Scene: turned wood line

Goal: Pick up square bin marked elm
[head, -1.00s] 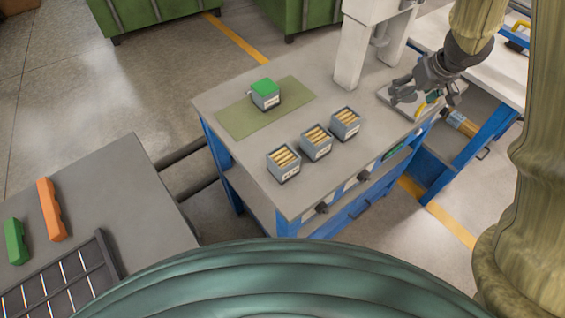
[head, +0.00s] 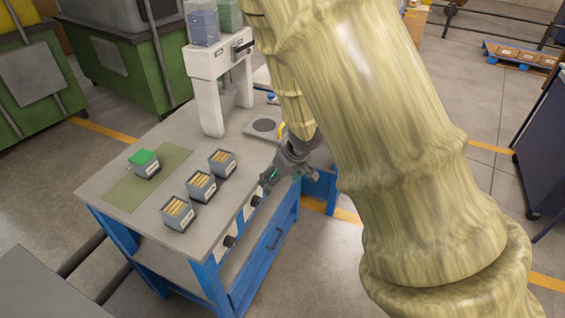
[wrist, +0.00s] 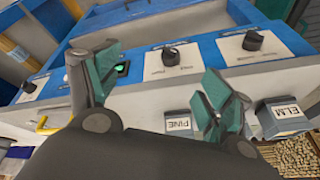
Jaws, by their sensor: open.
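The square bin marked ELM (wrist: 283,118) is at the right edge of the wrist view, grey with a white label and pale wooden pins. A bin marked PINE (wrist: 178,124) is left of it, partly hidden by my gripper (wrist: 165,84). In the head view, three grey bins of pins stand in a row on the bench: a near one (head: 178,213), a middle one (head: 201,186) and a far one (head: 222,163). Their labels are too small to read there. My gripper (head: 271,180) is open and empty, right of the row, by the bench's front edge.
A bin with a green top (head: 145,163) stands on a green mat (head: 122,190). Knobs (head: 229,241) stick out along the bench front. A white machine (head: 210,90) rises at the bench's back. Bare bench top (head: 207,225) lies between the row and the front edge.

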